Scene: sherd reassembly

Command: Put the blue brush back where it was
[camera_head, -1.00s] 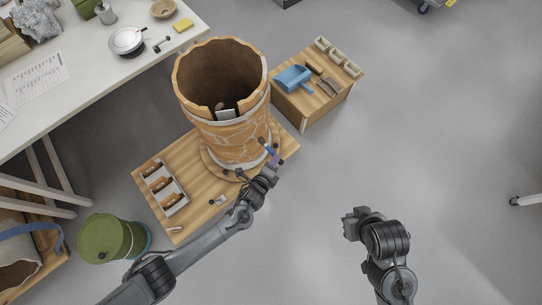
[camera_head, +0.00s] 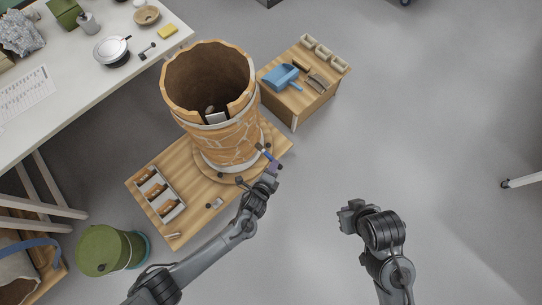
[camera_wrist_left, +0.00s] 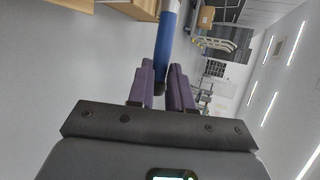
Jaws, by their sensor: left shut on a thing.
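The blue brush (camera_head: 265,151) is in my left gripper (camera_head: 273,162), beside the large clay vessel. In the left wrist view the blue handle (camera_wrist_left: 167,35) stands between the purple fingers of my left gripper (camera_wrist_left: 167,85), which are shut on it. The brush's far end is out of that view. My right gripper (camera_head: 349,213) hangs over the bare floor at the right; its fingers are too unclear to tell open from shut. The reassembled vessel (camera_head: 222,140) stands upright on a round base on the wooden board (camera_head: 190,212).
A small wooden stand (camera_head: 299,105) behind the vessel carries a blue dustpan (camera_head: 281,77), tools and several small trays. A sherd tray (camera_head: 159,193) lies on the board's left. A green bucket (camera_head: 101,250) stands at lower left.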

